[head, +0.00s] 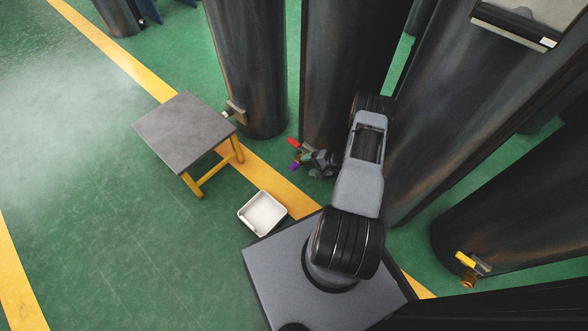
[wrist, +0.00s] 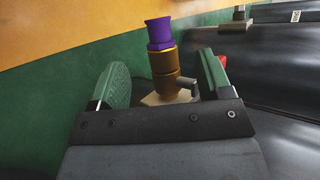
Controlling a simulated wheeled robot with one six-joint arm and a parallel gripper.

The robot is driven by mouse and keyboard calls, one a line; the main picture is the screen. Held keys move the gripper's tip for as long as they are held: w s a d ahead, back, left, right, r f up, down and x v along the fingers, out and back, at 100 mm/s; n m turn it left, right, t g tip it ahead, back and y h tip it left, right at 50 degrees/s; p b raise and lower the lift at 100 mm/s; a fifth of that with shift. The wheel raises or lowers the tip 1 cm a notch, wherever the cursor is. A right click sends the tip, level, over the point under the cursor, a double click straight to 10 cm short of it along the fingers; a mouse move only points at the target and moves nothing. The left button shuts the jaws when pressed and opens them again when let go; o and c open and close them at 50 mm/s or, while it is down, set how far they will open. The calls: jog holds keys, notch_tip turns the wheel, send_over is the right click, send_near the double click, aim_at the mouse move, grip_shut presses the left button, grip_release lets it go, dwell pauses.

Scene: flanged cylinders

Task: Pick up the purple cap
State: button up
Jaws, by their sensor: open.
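The purple cap (wrist: 159,33) sits on the end of a brass valve fitting (wrist: 165,64) in the wrist view. In the head view the purple cap (head: 294,166) is a small spot beside a dark cylinder, just below a red handle (head: 294,142). My gripper (wrist: 164,72) is open, with one green finger pad on each side of the brass fitting. The cap shows beyond the fingertips, roughly centred between them. My gripper (head: 311,160) is small in the head view, right next to the cap. Whether a finger touches the fitting cannot be told.
Tall dark cylinders (head: 345,60) stand close behind and right of my arm. One at right has a yellow-handled brass valve (head: 468,262). A grey-topped table (head: 183,131) with yellow legs and a white tray (head: 262,213) stand left. Green floor is clear at far left.

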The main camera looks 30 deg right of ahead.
aim_at(294, 167)
jog(key=shift+b+x, duration=1.6)
jog(key=shift+x, duration=2.1)
jog(key=shift+a, duration=0.1)
jog(key=shift+r, duration=0.1)
jog(key=c, duration=1.2)
jog(key=shift+s+a+r+p, duration=0.15)
jog(key=shift+a+r+p, duration=0.1)
jog(key=shift+r+p, duration=0.15)
jog(key=s+a+r+p, duration=0.2)
jog(key=a+r+p, duration=0.1)
jog(key=a, duration=0.3)
jog(key=s+a+r+p, duration=0.2)
jog(key=s+a+r, duration=0.1)
jog(key=a, duration=0.3)
jog(key=shift+a+r+p, duration=0.25)
jog(key=shift+r+p, duration=0.15)
jog(key=shift+r, duration=0.2)
